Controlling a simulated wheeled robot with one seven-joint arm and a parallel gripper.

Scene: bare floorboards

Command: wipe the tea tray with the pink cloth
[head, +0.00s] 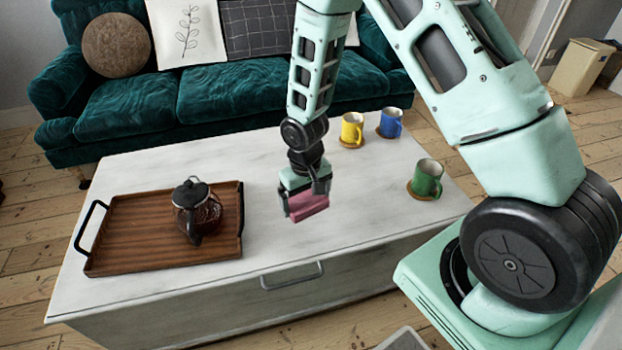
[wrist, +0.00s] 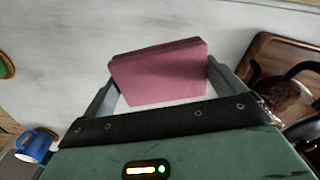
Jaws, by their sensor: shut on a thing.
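The pink cloth (head: 308,206) is a folded block held in my gripper (head: 305,200), which is shut on it. In the wrist view the cloth (wrist: 160,72) sits between the two fingers. My gripper is above the middle of the white table, to the right of the tea tray. The tea tray (head: 125,262) is brown wood with black handles, at the left of the table. A glass pot with a black lid (head: 197,208) stands on its right part. The tray's edge (wrist: 262,50) and the pot (wrist: 285,98) show at the right of the wrist view.
On the table's right side stand a yellow mug (head: 352,129), a blue mug (head: 390,122) and a green mug (head: 426,178) on brown coasters. A green sofa (head: 130,105) is behind. The tabletop between tray and mugs is clear.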

